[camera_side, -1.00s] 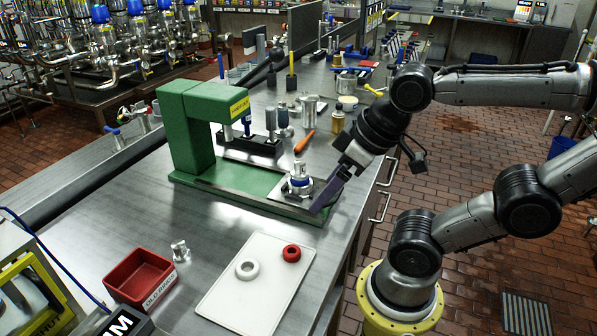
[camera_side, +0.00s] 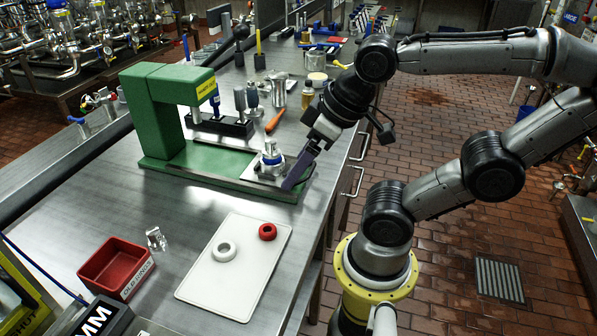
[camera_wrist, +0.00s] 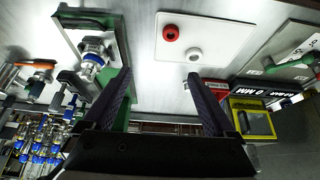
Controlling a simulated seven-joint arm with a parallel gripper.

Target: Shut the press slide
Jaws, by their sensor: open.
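The green press (camera_side: 160,105) stands on the steel bench with its base running toward the bench's right edge. Its slide, a grey plate (camera_side: 254,174), sits at the right end of the base, out from under the press head (camera_side: 192,83). A metal valve part with a blue ring (camera_side: 271,157) stands upright on the slide; it also shows in the wrist view (camera_wrist: 94,52). My gripper (camera_side: 291,184) is open and angled down beside the slide's outer right end. I cannot tell whether a finger touches the slide. In the wrist view my fingers (camera_wrist: 158,76) are apart with nothing between them.
A white board (camera_side: 240,270) with a white ring (camera_side: 223,251) and a red ring (camera_side: 267,232) lies in front. A red bin (camera_side: 115,268) and a small metal fitting (camera_side: 156,239) are to its left. Tools and cans (camera_side: 316,82) stand behind the press.

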